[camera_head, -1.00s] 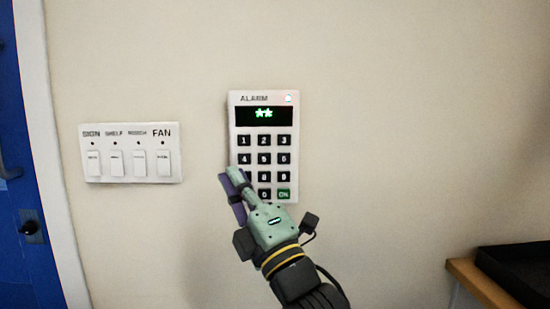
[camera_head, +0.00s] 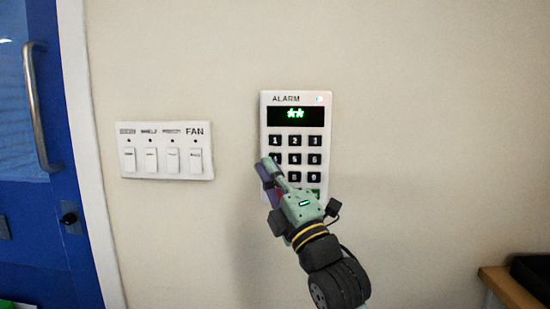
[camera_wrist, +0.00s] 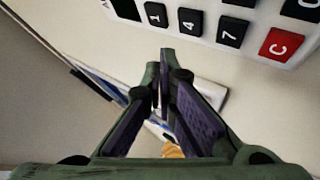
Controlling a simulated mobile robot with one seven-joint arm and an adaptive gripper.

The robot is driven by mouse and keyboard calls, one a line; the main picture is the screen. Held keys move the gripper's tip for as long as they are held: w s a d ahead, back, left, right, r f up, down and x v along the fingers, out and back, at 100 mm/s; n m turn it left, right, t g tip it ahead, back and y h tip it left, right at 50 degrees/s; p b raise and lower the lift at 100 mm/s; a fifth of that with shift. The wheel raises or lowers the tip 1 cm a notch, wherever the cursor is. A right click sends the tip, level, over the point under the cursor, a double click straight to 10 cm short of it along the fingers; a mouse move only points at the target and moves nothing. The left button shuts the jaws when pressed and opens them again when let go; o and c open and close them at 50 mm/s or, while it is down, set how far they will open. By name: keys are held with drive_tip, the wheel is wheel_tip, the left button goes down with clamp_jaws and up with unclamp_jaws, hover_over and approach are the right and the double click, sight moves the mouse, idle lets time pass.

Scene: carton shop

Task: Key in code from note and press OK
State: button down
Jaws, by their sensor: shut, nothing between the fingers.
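The white alarm keypad (camera_head: 312,140) is fixed on the wall. Its dark display (camera_head: 296,116) shows two green asterisks. My gripper (camera_head: 266,163) is shut and empty, at the keypad's lower left, covering part of the left column of keys and the bottom row. Part of the green OK key (camera_head: 316,192) shows beside it. In the wrist view the keys 1, 4, 7 and the red C key (camera_wrist: 283,45) run along the top, and my shut fingertips (camera_wrist: 166,54) are beside the keypad, apart from the keys there. No note is in view.
A white panel of several switches (camera_head: 167,151) is on the wall left of the keypad, one labelled FAN. A blue door (camera_head: 40,180) with a metal handle (camera_head: 36,105) is at far left. A wooden ledge (camera_head: 508,288) with a dark object is at lower right.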

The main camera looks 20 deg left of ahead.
drive_tip(key=shift+w+a, duration=0.15)
drive_tip(key=shift+w, duration=0.35)
drive_tip(key=shift+w+a, duration=0.15)
drive_tip(key=shift+w, duration=0.35)
drive_tip(key=shift+w+f+b, duration=0.1)
drive_tip(key=shift+b, duration=0.3)
idle(0.3)
drive_tip(key=shift+w+a+b, duration=0.15)
drive_tip(key=shift+w+b, duration=0.15)
drive_tip(key=shift+w, duration=0.05)
drive_tip(key=shift+w+a+b, duration=0.1)
drive_tip(key=shift+w+b, duration=0.2)
drive_tip(key=shift+w, duration=0.05)
idle(0.6)
drive_tip(key=shift+s, duration=0.2)
drive_tip(key=shift+s+d+b, duration=0.25)
drive_tip(key=shift+s+b, duration=0.1)
drive_tip(key=shift+s, duration=0.2)
drive_tip(key=shift+s, duration=0.1)
